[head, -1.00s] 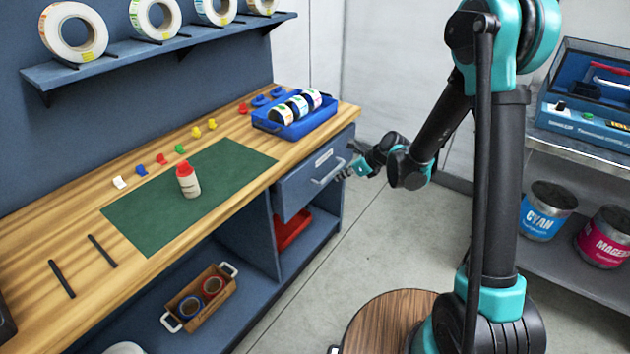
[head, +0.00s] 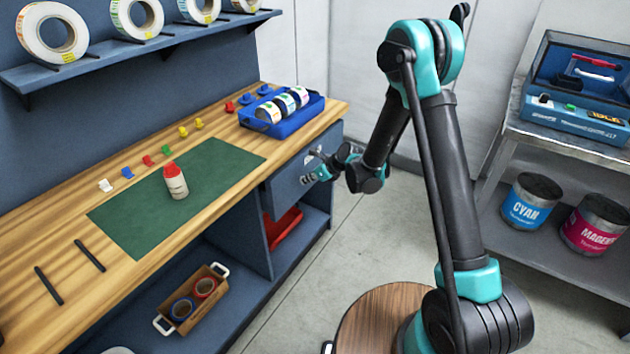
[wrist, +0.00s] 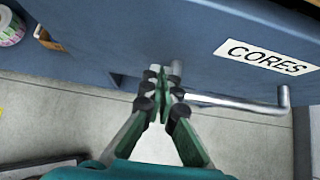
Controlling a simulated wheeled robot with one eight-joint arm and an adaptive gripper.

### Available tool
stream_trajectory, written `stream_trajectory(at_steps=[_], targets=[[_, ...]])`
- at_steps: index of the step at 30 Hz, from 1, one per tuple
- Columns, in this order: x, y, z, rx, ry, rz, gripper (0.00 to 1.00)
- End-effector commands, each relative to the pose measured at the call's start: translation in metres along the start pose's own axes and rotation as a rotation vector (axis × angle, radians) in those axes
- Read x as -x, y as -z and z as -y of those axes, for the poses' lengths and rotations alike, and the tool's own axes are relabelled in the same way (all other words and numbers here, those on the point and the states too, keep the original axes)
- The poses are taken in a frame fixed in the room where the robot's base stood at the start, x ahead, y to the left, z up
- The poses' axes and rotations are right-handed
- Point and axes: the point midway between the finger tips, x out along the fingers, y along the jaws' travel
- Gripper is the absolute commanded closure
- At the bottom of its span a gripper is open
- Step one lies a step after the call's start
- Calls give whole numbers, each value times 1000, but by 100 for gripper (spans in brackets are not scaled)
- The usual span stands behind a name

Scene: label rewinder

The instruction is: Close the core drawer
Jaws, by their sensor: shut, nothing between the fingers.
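The core drawer (head: 290,190) is the blue front under the right end of the workbench. In the wrist view, its face (wrist: 205,25) bears a white CORES label (wrist: 267,57) and a metal bar handle (wrist: 235,104). My gripper (head: 311,177) is in front of the drawer face. In the wrist view, my gripper's fingertips (wrist: 161,84) are together, empty, and at the left end of the handle, close to the face. Whether they touch it I cannot tell. The drawer front looks near the cabinet front; any small gap is hidden.
A blue tray of label rolls (head: 290,122) sits on the bench (head: 60,235) above the drawer. A red bin (head: 283,227) is on the shelf below. A metal shelf unit (head: 560,148) stands at right. The floor (head: 330,255) between is clear.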

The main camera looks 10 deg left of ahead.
Motion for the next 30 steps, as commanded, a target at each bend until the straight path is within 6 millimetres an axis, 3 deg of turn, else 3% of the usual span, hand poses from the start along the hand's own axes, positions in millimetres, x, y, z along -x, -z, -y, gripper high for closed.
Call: stream_trajectory(at_steps=[17,26,30], targets=[[-10,-11,0,0,0,0,100],[-41,-42,0,1,-1,0,100],[-45,-46,0,0,1,1,100]])
